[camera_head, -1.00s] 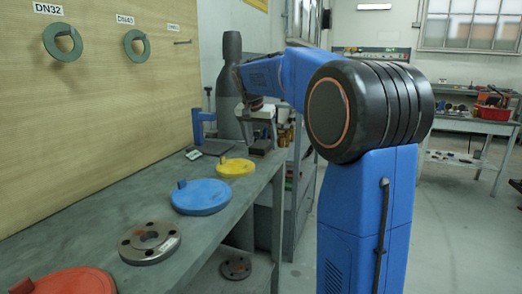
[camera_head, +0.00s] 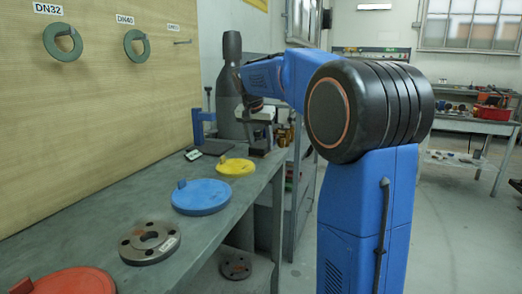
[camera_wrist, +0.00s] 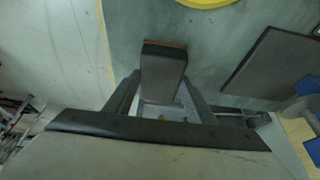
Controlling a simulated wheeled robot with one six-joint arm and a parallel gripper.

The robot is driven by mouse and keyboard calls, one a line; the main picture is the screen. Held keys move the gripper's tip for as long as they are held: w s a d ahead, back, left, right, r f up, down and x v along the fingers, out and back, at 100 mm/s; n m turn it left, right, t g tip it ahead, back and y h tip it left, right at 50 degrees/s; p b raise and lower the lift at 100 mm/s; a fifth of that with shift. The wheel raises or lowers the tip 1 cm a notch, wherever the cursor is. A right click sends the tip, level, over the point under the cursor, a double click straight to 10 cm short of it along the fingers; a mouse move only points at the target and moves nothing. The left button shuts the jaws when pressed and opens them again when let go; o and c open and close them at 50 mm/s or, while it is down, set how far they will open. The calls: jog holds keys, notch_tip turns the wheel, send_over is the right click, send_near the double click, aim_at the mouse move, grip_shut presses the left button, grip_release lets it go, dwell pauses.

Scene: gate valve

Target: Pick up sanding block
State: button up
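The sanding block (camera_wrist: 163,75) is a small grey block with a dark band and a thin brown edge. It sits between the two fingers of my gripper (camera_wrist: 162,82) in the wrist view. The fingers are spread, one on each side of it and very close to its sides. I cannot tell whether they touch it. In the head view my gripper (camera_head: 262,116) is low over the far end of the workbench (camera_head: 225,215). The block is small and dark there, largely hard to make out below the fingers.
A yellow disc (camera_head: 235,167), a blue disc (camera_head: 201,197), a metal flange (camera_head: 150,242) and a red disc (camera_head: 66,283) lie on the bench. A dark flat plate (camera_wrist: 270,62) lies right of the block in the wrist view. A tall dark cylinder (camera_head: 230,75) stands behind.

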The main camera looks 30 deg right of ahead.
aim_at(260, 144)
jog(key=shift+c, duration=0.5)
notch_tip(260, 144, up, 11)
jog(key=shift+f, duration=0.2)
jog(key=o, duration=0.3)
